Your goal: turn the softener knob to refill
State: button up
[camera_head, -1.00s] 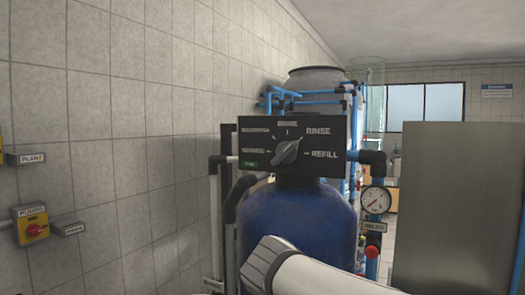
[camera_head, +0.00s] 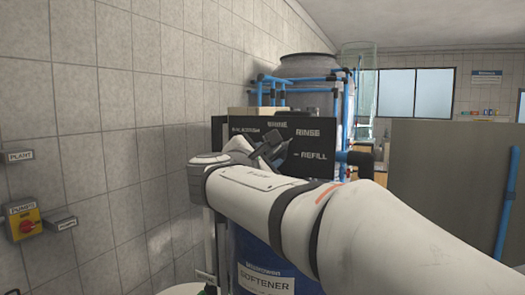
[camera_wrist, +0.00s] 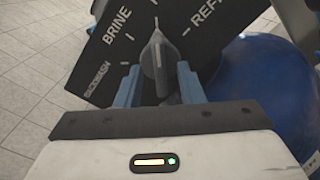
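The softener's black control panel (camera_head: 318,135) shows labels BACKWASH, BRINE, RINSE and REFILL. It fills the upper middle of the wrist view (camera_wrist: 112,58), tilted. The grey knob (camera_wrist: 157,62) is at the panel's middle, its white pointer line aimed between BRINE and REFILL, on the RINSE side. My gripper (camera_wrist: 159,72) is open, with one blue-grey finger on each side of the knob and gaps showing between. In the head view my gripper (camera_head: 268,148) is in front of the panel and largely hides the knob and the panel's left part.
The blue softener tank (camera_head: 258,268) stands below the panel. A tiled wall with a yellow pump switch (camera_head: 25,222) is at left. Blue pipes (camera_head: 345,105) and a grey tank (camera_head: 308,68) are behind.

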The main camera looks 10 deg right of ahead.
jog(key=shift+x, duration=0.8)
jog(key=shift+c, duration=0.5)
grip_shut()
